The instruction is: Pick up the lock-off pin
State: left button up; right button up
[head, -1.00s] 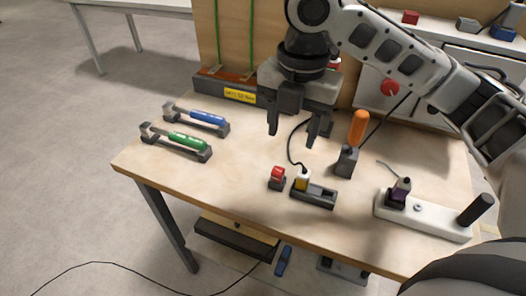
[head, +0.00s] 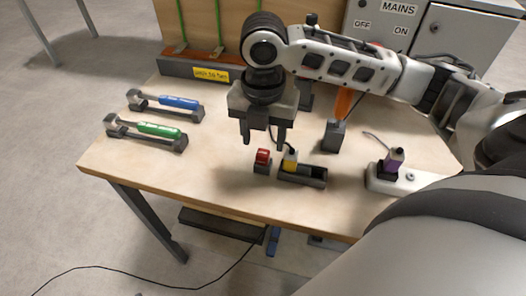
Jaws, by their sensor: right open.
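A small red piece (head: 263,156), which I take to be the lock-off pin, stands upright in a small dark block (head: 262,169) near the middle of the table's front part. My right gripper (head: 263,142) points down just above and behind the red piece in the head view. Its two fingers are apart with nothing between them. I cannot tell the exact height between fingertips and pin. My left gripper is not in view.
A yellow plug (head: 291,161) sits in a dark tray (head: 314,178) right beside the pin. An orange-handled tool (head: 343,103) stands behind it. A purple plug (head: 394,158) is in a white strip (head: 420,180). Blue (head: 178,102) and green (head: 158,129) handled tools lie left. The front-left tabletop is clear.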

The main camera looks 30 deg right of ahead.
aim_at(263, 152)
jog(key=shift+f, duration=2)
grip_shut()
jog(key=shift+w, duration=0.1)
